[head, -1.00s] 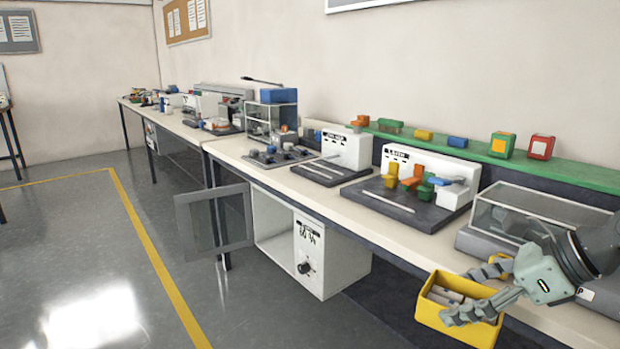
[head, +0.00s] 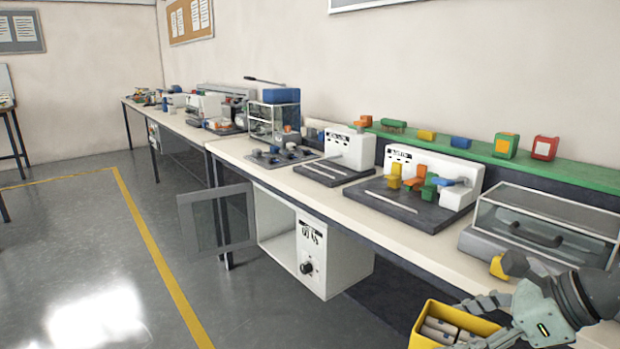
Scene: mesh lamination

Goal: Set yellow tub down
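The yellow tub (head: 425,321) is at the bottom right of the head view, cut off by the lower border. Several pale grey blocks (head: 438,329) lie in it. My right gripper (head: 486,322) comes in from the right with one finger at the tub's far side and the other across its near right part. It appears closed on the tub, though the lower contact is out of frame. The tub overlaps the bench's front edge in the picture; I cannot tell its height above the bench. My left gripper is not in view.
The white bench top (head: 400,238) has a clear strip along its front. A lidded clear case (head: 545,225) stands behind my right arm, with a small yellow piece (head: 497,268) beside it. A dark-based white fixture (head: 424,210) stands left.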

